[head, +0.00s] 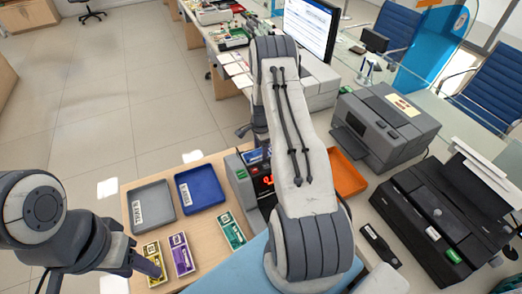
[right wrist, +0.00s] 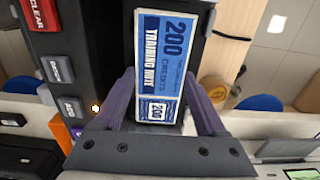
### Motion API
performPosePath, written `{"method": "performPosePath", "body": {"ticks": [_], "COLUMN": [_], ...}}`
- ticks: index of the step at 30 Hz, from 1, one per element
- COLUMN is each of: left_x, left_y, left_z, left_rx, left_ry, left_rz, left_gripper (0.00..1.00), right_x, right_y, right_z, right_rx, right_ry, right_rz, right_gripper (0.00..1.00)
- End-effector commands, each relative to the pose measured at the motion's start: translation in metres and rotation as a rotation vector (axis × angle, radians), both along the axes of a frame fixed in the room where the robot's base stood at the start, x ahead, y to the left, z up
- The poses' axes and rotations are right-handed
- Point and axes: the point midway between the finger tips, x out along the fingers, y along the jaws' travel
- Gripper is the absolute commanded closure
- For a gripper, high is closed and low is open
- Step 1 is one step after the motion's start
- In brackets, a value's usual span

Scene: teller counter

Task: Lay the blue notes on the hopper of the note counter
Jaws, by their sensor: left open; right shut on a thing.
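The blue notes (right wrist: 165,65) show in the right wrist view, a banded bundle marked 200 between the fingers of my right gripper (right wrist: 158,88), which is shut on it. The bundle is over the dark top of the note counter (right wrist: 88,60); I cannot tell whether it touches the hopper. In the head view the note counter (head: 241,182) has a red lit display, and my right arm covers much of it, the right gripper and the blue notes. My left gripper (head: 146,266) is at the lower left, open and empty, close to the yellow bundle.
A grey tray (head: 172,204) and a blue tray (head: 220,198) lie left of the counter. Yellow (head: 154,262), purple (head: 181,254) and green (head: 231,231) bundles lie in front. An orange tray (head: 350,178), a grey printer (head: 385,125) and a black machine (head: 410,225) stand right.

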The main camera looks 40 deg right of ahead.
Motion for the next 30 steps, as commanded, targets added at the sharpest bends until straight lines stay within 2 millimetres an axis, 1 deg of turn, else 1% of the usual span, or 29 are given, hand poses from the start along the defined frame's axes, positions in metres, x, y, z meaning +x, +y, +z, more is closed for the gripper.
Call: {"method": "performPosePath", "body": {"ticks": [2,3,4,11,14,17,20,27,30], "left_x": [0.000,0.000,0.000,0.000,0.000,0.000,0.000,0.000,0.000], "left_y": [0.000,0.000,0.000,0.000,0.000,0.000,0.000,0.000,0.000], "left_z": [-0.004,-0.002,-0.002,-0.002,0.003,-0.006,-0.014,-0.034,-0.039], "left_rx": [0.000,0.000,0.000,0.000,0.000,0.000,0.000,0.000,0.000], "left_ry": [0.000,0.000,0.000,0.000,0.000,0.000,0.000,0.000,0.000], "left_rz": [0.001,0.001,0.001,0.001,0.000,0.001,0.002,0.005,0.005], "left_gripper": [0.50,0.50,0.50,0.50,0.50,0.50,0.50,0.50,0.50], "right_x": [0.000,0.000,0.000,0.000,0.000,0.001,0.001,0.001,0.000], "right_y": [0.000,0.000,0.000,0.000,0.000,0.000,0.000,0.000,0.000], "right_z": [-0.004,-0.002,-0.002,-0.002,0.003,0.010,0.026,0.078,0.097], "right_rx": [0.000,0.000,0.000,0.000,0.000,-0.001,-0.002,-0.003,-0.002], "right_ry": [0.000,0.000,0.000,0.001,0.000,-0.002,-0.005,-0.005,-0.004], "right_rz": [0.000,0.000,0.000,0.000,0.000,0.000,0.000,0.000,0.000], "right_gripper": [0.81,0.11,0.00,0.00,0.00,0.00,0.00,0.00,0.00]}}
